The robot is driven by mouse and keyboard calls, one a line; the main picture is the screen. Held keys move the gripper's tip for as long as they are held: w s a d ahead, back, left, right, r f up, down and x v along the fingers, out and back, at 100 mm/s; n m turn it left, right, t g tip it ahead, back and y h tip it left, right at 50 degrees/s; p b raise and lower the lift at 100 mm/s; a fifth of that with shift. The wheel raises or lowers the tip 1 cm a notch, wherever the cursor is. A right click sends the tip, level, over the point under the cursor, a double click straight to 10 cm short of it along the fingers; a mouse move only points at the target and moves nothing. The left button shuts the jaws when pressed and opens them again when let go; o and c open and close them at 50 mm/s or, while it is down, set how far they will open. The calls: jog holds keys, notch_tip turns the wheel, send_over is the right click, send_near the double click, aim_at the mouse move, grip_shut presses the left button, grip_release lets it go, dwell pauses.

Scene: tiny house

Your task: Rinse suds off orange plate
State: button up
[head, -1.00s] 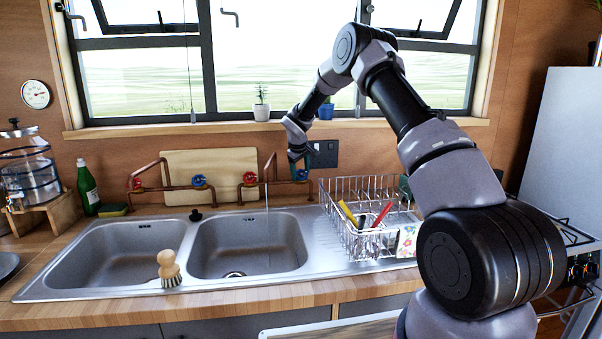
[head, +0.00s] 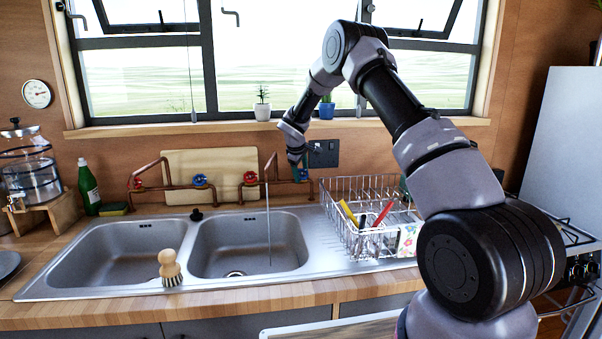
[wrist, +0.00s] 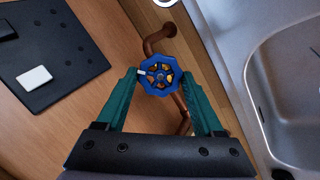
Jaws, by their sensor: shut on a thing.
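My gripper (head: 298,163) is at the rightmost tap behind the sink; in the wrist view its green fingers (wrist: 160,76) sit on both sides of a blue tap handle (wrist: 158,75) and are shut on it. In the head view the gripper largely hides this handle. A thin stream of water (head: 268,225) falls from the copper spout (head: 268,166) into the right basin (head: 225,250). I see no orange plate and no suds in either view.
The left basin (head: 110,255) looks empty. A wooden brush (head: 170,265) stands at the front between the basins. A wire dish rack (head: 345,190) with several utensils stands right of the sink. A green bottle (head: 88,188) and a sponge (head: 113,209) are at the left.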

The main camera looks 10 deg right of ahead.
jog(key=o, duration=1.4)
jog(key=shift+r, duration=0.1)
jog(key=v, duration=1)
jog(key=shift+s+r, duration=0.15)
jog(key=shift+r, duration=0.15)
